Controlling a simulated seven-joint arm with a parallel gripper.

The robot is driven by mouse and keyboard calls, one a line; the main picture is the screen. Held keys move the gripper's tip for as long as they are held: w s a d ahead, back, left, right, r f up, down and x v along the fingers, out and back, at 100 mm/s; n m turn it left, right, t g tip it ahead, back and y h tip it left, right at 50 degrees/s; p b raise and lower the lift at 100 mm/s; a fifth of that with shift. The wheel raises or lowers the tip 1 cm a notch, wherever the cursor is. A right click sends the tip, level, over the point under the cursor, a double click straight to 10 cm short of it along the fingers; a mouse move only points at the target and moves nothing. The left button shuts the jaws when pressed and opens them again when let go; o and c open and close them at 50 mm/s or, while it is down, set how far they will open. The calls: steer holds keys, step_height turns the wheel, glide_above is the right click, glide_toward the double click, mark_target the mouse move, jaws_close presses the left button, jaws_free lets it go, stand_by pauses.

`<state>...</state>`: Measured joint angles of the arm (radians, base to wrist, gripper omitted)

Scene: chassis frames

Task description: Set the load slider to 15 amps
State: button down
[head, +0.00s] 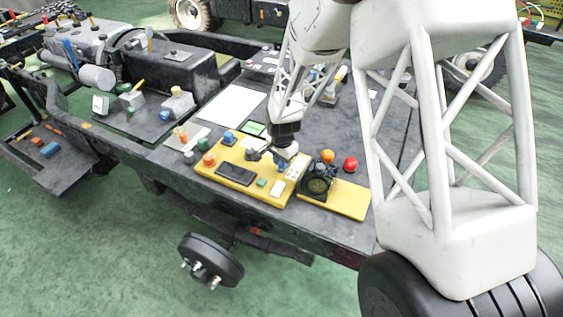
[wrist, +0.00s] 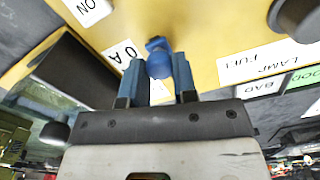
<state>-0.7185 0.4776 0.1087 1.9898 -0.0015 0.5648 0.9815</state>
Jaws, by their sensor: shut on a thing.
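My gripper (wrist: 158,85) has blue fingers, which are closed around the blue knob of the load slider (wrist: 157,58) in the wrist view. The knob stands on a yellow panel (wrist: 215,30), close to a white label reading "0 A" (wrist: 122,52). The rest of the slider's scale is hidden by the fingers and gripper body. In the head view my gripper (head: 281,161) reaches down onto the right part of the yellow panel (head: 212,179); the knob is too small there to tell from the fingers.
A "LAMP FULL" label (wrist: 250,62) lies to the right in the wrist view, with a dark round part (wrist: 295,18) above it. In the head view, a dark display (head: 235,174), an orange knob (head: 209,159), a black dial unit (head: 318,181) and a red button (head: 350,164) stand nearby.

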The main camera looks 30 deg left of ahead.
steer(key=w, duration=0.7)
steer(key=shift+w, duration=0.3)
steer(key=c, duration=0.9)
jaws_free()
steer(key=shift+r, duration=0.15)
step_height(320, 180, up, 8)
steer(key=shift+f, duration=0.25)
steer(key=shift+d, duration=0.1)
